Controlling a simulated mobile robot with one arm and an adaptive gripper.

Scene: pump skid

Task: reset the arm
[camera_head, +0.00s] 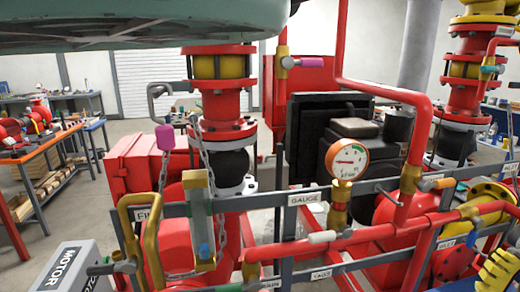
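My gripper and arm do not show in this view, so whether the gripper is open or shut is hidden. The pump skid fills the middle, with red pipes (372,236), a round gauge (347,161) above a label reading GAUGE, and a grey rail (262,200) across the front. A chain (221,192) hangs near the block, and a purple-ended grey lever (165,137) sits above.
A large teal rounded body (150,22) covers the top left close overhead. A grey box marked MOTOR (72,268) is at the lower left. A workbench (50,143) stands at the left. Open floor (92,215) shows between bench and skid. Red vertical pipes crowd the right.

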